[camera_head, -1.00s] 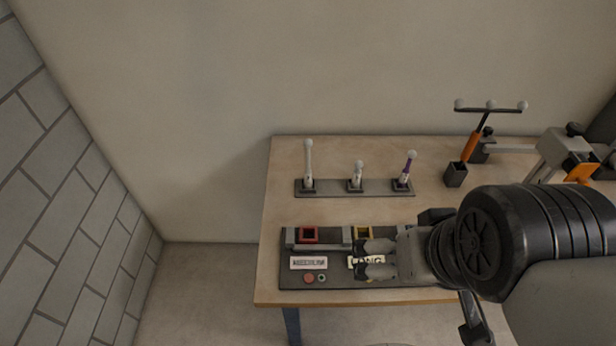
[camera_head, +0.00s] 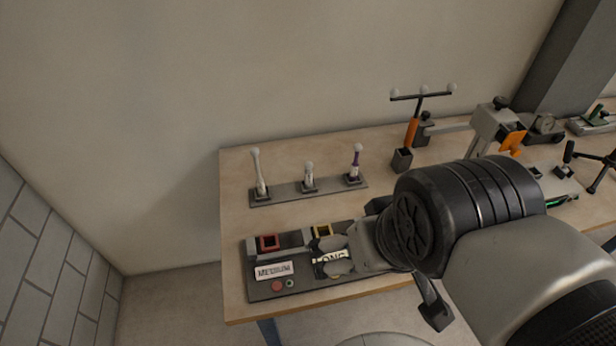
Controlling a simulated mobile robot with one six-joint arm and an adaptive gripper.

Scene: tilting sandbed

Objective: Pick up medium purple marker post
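The purple marker post (camera_head: 356,163) has a white ball on top and a white band low down. It stands upright in the right-hand socket of a dark grey rack (camera_head: 282,191) on the table. My gripper (camera_head: 325,257) is over the front panel, nearer the camera than the rack and apart from the post. Its two fingers are spread and the "LONG" label (camera_head: 330,257) shows between them, so it is open and empty.
A tall white post (camera_head: 258,172) and a short white post (camera_head: 309,175) share the rack. The front panel has a red-rimmed socket (camera_head: 269,242), a yellow-rimmed socket (camera_head: 323,230) and a "MEDIUM" label (camera_head: 273,271). An orange-handled T-shaped tool (camera_head: 411,131) stands right of the rack.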

